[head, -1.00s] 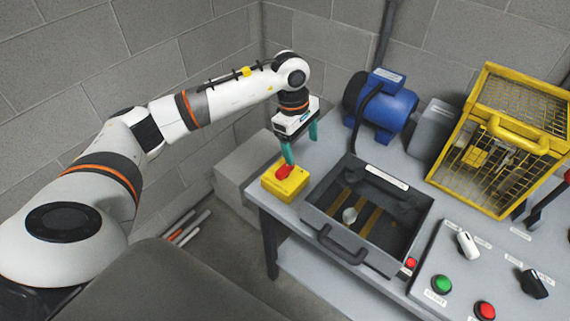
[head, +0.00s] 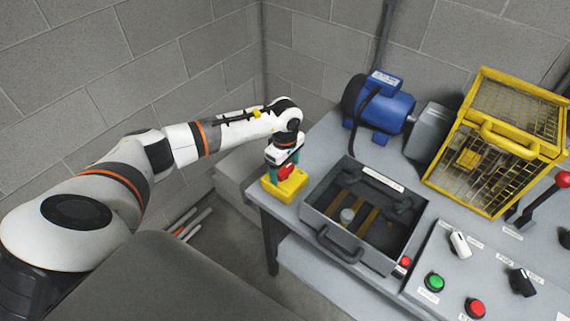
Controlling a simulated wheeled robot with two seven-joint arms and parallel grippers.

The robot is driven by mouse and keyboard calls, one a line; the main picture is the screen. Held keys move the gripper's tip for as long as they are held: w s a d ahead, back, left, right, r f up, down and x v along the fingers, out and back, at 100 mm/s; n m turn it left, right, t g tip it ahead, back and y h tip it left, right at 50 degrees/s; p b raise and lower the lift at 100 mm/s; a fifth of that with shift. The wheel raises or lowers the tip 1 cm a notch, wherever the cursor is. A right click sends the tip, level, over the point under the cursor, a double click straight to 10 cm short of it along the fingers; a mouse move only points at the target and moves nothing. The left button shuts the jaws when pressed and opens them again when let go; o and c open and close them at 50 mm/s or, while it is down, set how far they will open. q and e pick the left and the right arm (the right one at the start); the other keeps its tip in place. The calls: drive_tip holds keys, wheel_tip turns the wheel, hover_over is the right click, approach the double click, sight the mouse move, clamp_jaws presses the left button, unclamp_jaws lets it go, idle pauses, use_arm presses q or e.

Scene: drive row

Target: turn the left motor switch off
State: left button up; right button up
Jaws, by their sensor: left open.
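The motor switch is a yellow box (head: 284,187) with a red handle (head: 286,172) on top, at the left front corner of the grey bench. My left gripper (head: 283,167) has teal fingers and points down at the red handle. The fingers are open and sit around or beside the handle; the exact contact is hidden by the gripper. My right gripper is not in view.
A dark tray box (head: 322,241) with a front handle sits right of the switch. Behind are a blue motor (head: 385,108) and a yellow cage guard (head: 500,138). A control panel (head: 455,270) with buttons and knobs lies at right.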

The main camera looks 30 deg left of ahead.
use_arm(q)
drive_tip(key=shift+f, duration=0.1)
drive_tip(key=c, duration=1)
drive_tip(key=shift+n+b, duration=0.3)
drive_tip(key=shift+n, duration=0.1)
drive_tip(key=n+b, duration=0.1)
drive_tip(key=n, duration=0.2)
drive_tip(key=shift+f+b, duration=0.1)
drive_tip(key=shift+b, duration=0.2)
drive_tip(key=n+b, duration=0.1)
drive_tip(key=n, duration=0.3)
drive_tip(key=shift+b, duration=0.35)
drive_tip(key=n+b, duration=0.1)
drive_tip(key=n, duration=0.4)
drive_tip(key=shift+n, duration=0.4)
drive_tip(key=n+b, duration=0.1)
drive_tip(key=n, duration=0.3)
drive_tip(key=shift+w+n, duration=0.1)
drive_tip(key=shift+n, duration=0.3)
